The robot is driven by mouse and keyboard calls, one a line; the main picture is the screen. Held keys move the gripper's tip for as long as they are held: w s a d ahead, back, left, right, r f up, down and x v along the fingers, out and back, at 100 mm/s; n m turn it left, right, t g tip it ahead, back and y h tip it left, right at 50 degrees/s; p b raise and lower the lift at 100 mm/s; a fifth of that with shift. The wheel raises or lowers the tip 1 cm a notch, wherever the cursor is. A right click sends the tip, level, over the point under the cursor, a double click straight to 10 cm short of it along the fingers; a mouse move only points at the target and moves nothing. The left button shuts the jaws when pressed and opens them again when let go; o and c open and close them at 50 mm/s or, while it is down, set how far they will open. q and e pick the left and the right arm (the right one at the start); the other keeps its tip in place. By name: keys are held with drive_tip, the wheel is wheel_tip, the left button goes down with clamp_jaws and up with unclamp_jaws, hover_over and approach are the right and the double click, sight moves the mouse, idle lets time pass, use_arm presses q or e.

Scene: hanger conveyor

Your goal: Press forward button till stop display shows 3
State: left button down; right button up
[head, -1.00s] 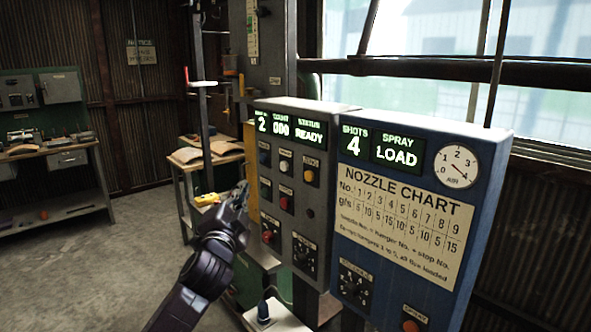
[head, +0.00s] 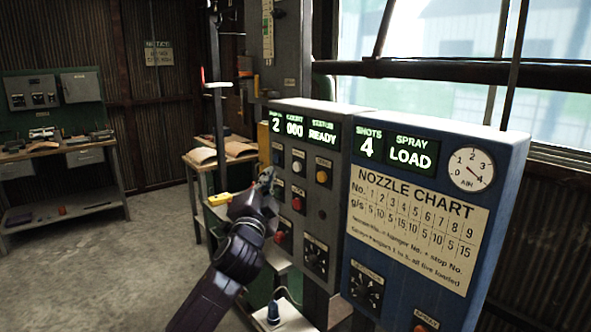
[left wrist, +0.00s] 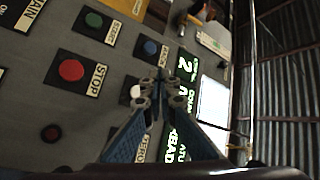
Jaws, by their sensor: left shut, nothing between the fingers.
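The stop display (head: 276,124) at the top left of the grey control panel (head: 326,215) shows 2. Next to it, COUNT shows 000 and STATUS shows READY. My left gripper (head: 267,174) is shut and empty at the panel's left button column, just below a blue button (head: 277,157). In the left wrist view, the shut fingertips (left wrist: 157,80) point at the panel between the blue button (left wrist: 150,47) and a white button (left wrist: 137,91). The blue button's label is too blurred to read. Contact cannot be told. My right gripper is not in view.
A red STOP button (left wrist: 71,70) and a green button (left wrist: 94,19) are near in the left wrist view. A blue spray cabinet (head: 440,140) adjoins on the right, showing 4 shots and LOAD. A workbench (head: 55,150) stands far left; the floor between is clear.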

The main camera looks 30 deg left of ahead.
sight(296, 167)
use_arm(q)
drive_tip(key=w, duration=0.1)
drive_tip(key=w+d, duration=0.1)
drive_tip(key=w, duration=0.1)
drive_tip(key=w+d, duration=0.1)
drive_tip(key=shift+w, duration=0.2)
idle(1.1)
drive_tip(key=shift+w, duration=0.15)
drive_tip(key=shift+w+d, duration=0.15)
drive_tip(key=shift+w, duration=0.1)
